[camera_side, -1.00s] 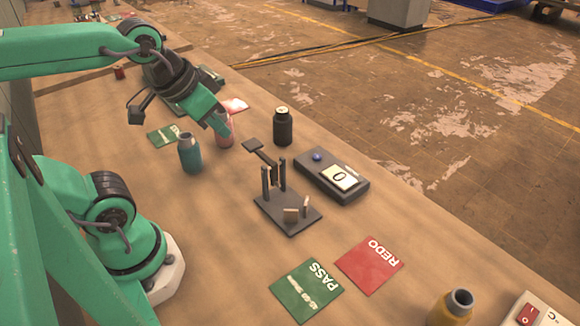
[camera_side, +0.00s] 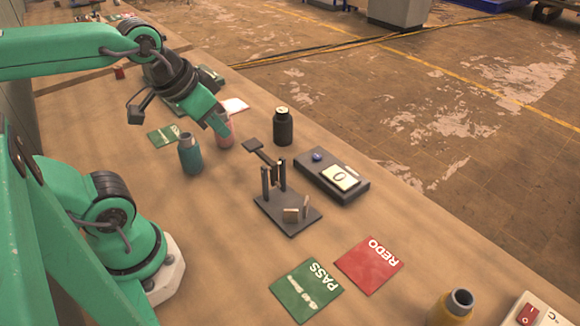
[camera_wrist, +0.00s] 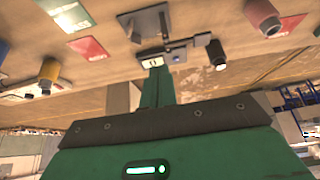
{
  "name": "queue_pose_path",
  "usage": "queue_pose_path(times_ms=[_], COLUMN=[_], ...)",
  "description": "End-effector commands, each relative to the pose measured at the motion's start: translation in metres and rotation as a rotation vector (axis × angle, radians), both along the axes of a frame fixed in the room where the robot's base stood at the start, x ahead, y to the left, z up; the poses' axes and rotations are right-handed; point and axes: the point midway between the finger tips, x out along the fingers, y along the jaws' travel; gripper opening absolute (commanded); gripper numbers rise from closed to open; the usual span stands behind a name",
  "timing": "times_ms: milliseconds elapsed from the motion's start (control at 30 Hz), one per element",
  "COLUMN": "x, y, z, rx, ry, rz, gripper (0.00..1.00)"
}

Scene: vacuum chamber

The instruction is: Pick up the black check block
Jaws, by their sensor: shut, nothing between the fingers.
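The black piece that best fits the check block is a dark upright cylinder with a pale top (camera_side: 283,127). It stands on the table in the side view, behind the fixture and left of the scale. In the wrist view the black cylinder (camera_wrist: 217,55) is right of my fingers. My gripper (camera_side: 220,128) is shut and empty, above the table to the left of the black cylinder and apart from it. Its green fingers (camera_wrist: 157,82) also show in the wrist view. A pink bottle (camera_side: 226,140) is beside or behind the fingertips and partly covered.
A teal bottle (camera_side: 190,154) stands left of the pink one. A dark fixture with posts (camera_side: 290,225) and a scale (camera_side: 350,187) stand to the right. Green PASS (camera_side: 307,290) and red REDO (camera_side: 369,265) cards lie in front. A yellow bottle (camera_side: 452,308) stands near the bottom edge.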

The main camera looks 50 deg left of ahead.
Motion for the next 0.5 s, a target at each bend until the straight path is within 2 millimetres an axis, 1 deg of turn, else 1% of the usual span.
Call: queue_pose_path(times_ms=[100,133,267,300,367,400,467,500], x=[0.0,0.0,0.0,0.0,0.0,0.0,0.0,0.0], y=[0.0,0.0,0.0,0.0,0.0,0.0,0.0,0.0], z=[0.0,0.0,0.0,0.0,0.0,0.0,0.0,0.0], rx=[0.0,0.0,0.0,0.0,0.0,0.0,0.0,0.0], ry=[0.0,0.0,0.0,0.0,0.0,0.0,0.0,0.0], rz=[0.0,0.0,0.0,0.0,0.0,0.0,0.0,0.0], gripper=[0.0,0.04,0.29,0.37,0.49,0.57,0.69,0.77])
